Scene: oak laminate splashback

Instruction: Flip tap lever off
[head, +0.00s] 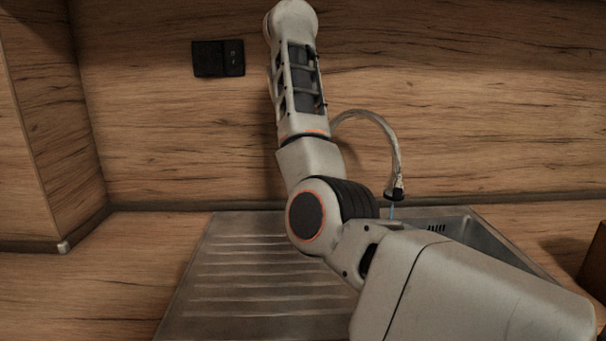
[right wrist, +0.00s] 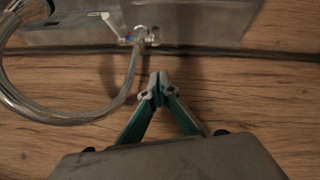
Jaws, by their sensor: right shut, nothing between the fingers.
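The tap's curved metal spout (head: 388,137) rises behind my right arm in the head view and ends in a dark nozzle over the sink bowl. A thin bluish stream shows under the nozzle. My right arm hides the tap's base and lever there. In the right wrist view the spout (right wrist: 62,116) curves at left, and the tap's base (right wrist: 146,36) stands at the top. A small pale lever (right wrist: 113,27) reaches left from the base. My right gripper (right wrist: 157,84) is shut and empty, its tips apart from the tap in the picture. My left gripper is out of view.
The steel sink's ribbed drainboard (head: 235,270) lies left of its bowl (head: 462,232). A black socket plate (head: 218,58) is on the wood splashback. A wooden side panel (head: 50,120) stands at left, and a dark brown object (head: 594,265) at the right edge.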

